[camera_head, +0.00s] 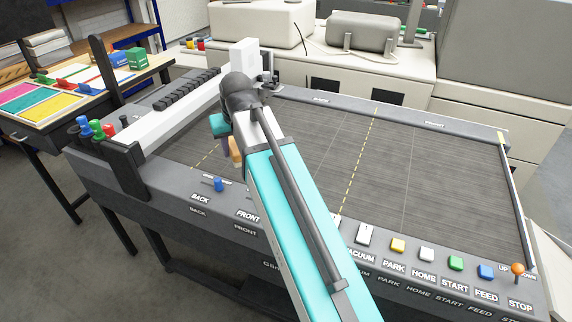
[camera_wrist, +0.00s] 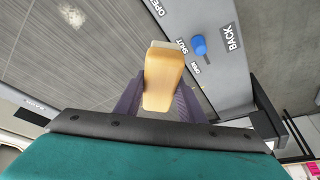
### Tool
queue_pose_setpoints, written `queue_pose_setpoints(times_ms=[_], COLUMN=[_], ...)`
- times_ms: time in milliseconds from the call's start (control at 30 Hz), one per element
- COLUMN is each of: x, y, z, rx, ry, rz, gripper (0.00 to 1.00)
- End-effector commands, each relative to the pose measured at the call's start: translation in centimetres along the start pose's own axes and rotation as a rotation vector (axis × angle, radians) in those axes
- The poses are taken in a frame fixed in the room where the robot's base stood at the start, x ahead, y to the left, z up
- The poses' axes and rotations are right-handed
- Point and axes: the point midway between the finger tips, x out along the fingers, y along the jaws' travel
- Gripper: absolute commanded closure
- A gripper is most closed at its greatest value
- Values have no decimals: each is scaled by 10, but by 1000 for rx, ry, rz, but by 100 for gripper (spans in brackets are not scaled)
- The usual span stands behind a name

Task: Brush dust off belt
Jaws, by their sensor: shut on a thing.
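My gripper (camera_head: 227,144) is shut on a wooden brush (camera_head: 236,153) above the front left part of the grey belt (camera_head: 440,170). In the wrist view the tan brush block (camera_wrist: 163,80) sits between my two dark fingers, with a pale strip along its far edge. The belt (camera_wrist: 60,65) lies below and to the left there. A whitish speckled patch of dust (camera_wrist: 72,13) shows on it near the top edge, apart from the brush. I cannot tell whether the brush touches the belt. My arm hides part of the belt in the head view.
A white gantry beam (camera_head: 165,120) spans the machine at the left. A blue knob (camera_head: 219,184) stands on the front rail, close to the brush. Coloured buttons (camera_head: 456,263) and an orange-topped lever (camera_head: 517,268) line the front right. The belt's right half is clear.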

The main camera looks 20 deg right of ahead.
Motion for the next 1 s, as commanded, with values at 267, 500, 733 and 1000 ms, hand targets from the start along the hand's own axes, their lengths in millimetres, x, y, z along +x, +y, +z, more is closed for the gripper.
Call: queue_pose_setpoints(times_ms=[267,500,733,1000], x=[0,0,6,27], y=[-5,-6,-6,-9], z=[0,0,11,49], rx=[-6,-7,-7,-10], ry=[0,0,0,-3], rz=[-3,-3,-3,-4], gripper=[85,85,85,85])
